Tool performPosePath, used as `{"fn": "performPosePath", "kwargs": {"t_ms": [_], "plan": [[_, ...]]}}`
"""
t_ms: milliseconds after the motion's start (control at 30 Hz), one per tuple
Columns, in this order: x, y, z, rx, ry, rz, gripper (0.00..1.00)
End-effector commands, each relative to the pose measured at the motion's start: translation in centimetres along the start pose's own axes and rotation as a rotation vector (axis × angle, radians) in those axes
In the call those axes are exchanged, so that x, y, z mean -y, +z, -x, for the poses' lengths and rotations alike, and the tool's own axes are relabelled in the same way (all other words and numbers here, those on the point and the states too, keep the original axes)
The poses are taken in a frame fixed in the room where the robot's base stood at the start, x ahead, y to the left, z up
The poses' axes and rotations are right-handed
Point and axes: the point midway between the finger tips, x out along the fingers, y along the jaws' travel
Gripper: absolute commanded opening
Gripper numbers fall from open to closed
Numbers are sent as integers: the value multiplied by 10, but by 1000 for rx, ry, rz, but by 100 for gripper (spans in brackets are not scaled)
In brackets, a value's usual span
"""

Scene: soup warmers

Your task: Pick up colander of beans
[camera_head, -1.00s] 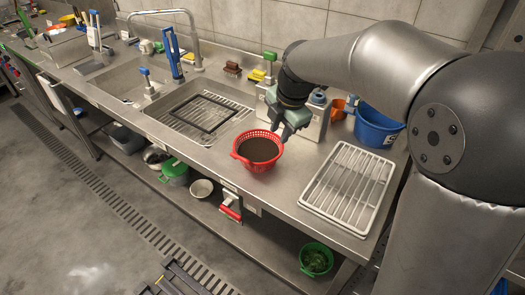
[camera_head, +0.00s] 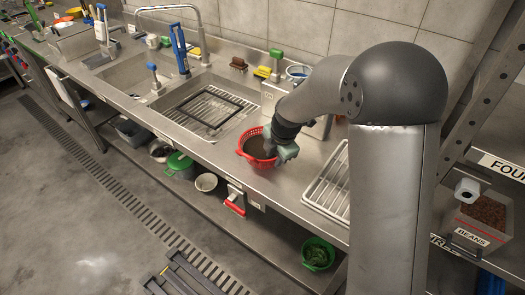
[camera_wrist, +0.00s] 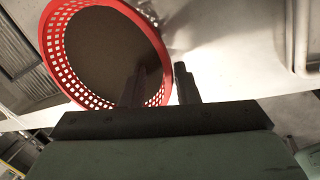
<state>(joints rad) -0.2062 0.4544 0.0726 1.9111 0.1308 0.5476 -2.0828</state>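The red perforated colander (camera_head: 245,154) stands upright on the steel counter (camera_head: 212,150), right of the sink, filled with a dark brown mass. In the wrist view the colander (camera_wrist: 55,58) fills the upper left. My gripper (camera_head: 272,150) is at its right side in the head view. In the wrist view my gripper (camera_wrist: 158,78) is open, with one dark finger over the colander's inside and the other outside the rim. The rim passes between the fingers. I cannot tell whether either finger touches it.
A white wire rack (camera_head: 329,183) lies right of the colander. A sink with a grate (camera_head: 205,110) is to its left. A clear bin labelled BEANS (camera_head: 478,232) is at the far right. A green colander (camera_head: 317,253) sits on the lower shelf.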

Motion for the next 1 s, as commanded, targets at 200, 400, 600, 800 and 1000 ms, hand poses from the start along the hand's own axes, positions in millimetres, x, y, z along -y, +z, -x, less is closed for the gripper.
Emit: {"fn": "performPosePath", "kwargs": {"t_ms": [200, 400, 600, 800, 1000], "plan": [[0, 0, -2, 0, 1, -1, 28], [0, 0, -2, 0, 1, -1, 0], [-1, 0, -2, 1, 2, 0, 0], [-2, 0, 2, 1, 4, 0, 0], [-8, 0, 24, 2, 8, 0, 0]]}}
